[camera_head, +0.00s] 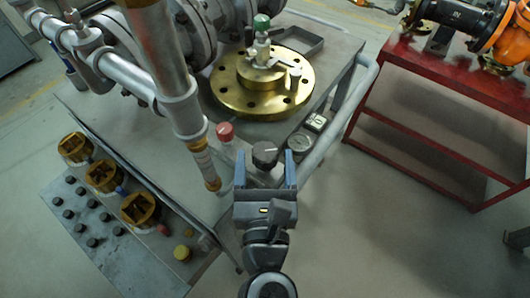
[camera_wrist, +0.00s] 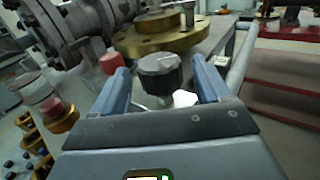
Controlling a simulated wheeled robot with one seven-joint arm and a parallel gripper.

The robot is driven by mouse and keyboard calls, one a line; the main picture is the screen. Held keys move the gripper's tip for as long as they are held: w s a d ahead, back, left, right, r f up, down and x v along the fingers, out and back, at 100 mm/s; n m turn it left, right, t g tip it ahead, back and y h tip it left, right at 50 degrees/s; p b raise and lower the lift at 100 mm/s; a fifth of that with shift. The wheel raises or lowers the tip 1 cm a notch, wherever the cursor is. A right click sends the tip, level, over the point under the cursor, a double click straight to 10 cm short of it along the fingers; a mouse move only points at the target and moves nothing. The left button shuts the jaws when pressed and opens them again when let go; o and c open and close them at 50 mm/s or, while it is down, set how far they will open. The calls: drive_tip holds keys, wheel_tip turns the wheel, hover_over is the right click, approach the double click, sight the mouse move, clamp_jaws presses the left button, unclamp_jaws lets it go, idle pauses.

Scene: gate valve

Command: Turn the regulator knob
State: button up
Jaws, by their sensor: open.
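The black regulator knob (camera_head: 265,155) has a light pointer line on top and sits at the near corner of the grey bench, between a red knob and a round gauge. In the wrist view the black knob (camera_wrist: 160,72) shows between and just beyond my fingertips. My gripper (camera_head: 265,172) is open, with its two blue-grey fingers apart, one on each side of the knob in the picture. In the wrist view my gripper (camera_wrist: 160,78) shows nothing held. I cannot tell whether a finger touches the knob.
A red knob (camera_head: 225,131) stands left of the black one, and a gauge (camera_head: 299,143) right. A brass flange (camera_head: 262,85) lies behind. A grey pipe (camera_head: 165,75) comes down at left, near a panel (camera_head: 95,240) of buttons. A red table (camera_head: 440,90) stands right; floor between is clear.

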sight(265, 167)
drive_tip(key=shift+s+a+b, duration=0.1)
drive_tip(key=shift+s+b, duration=0.45)
drive_tip(key=shift+s, duration=2.2)
drive_tip(key=s+d+r+m+g, duration=0.1)
drive_tip(key=s+d+r+m, duration=0.1)
drive_tip(key=s+d+m, duration=0.8)
drive_tip(key=s+d+r+m+g+p, duration=0.1)
drive_tip(key=s+d+m, duration=0.9)
drive_tip(key=m, duration=1.5)
drive_tip(key=shift+s+d+r+m+g+y, duration=0.3)
drive_tip(key=shift+s+g, duration=0.3)
drive_tip(key=shift+s, duration=0.65)
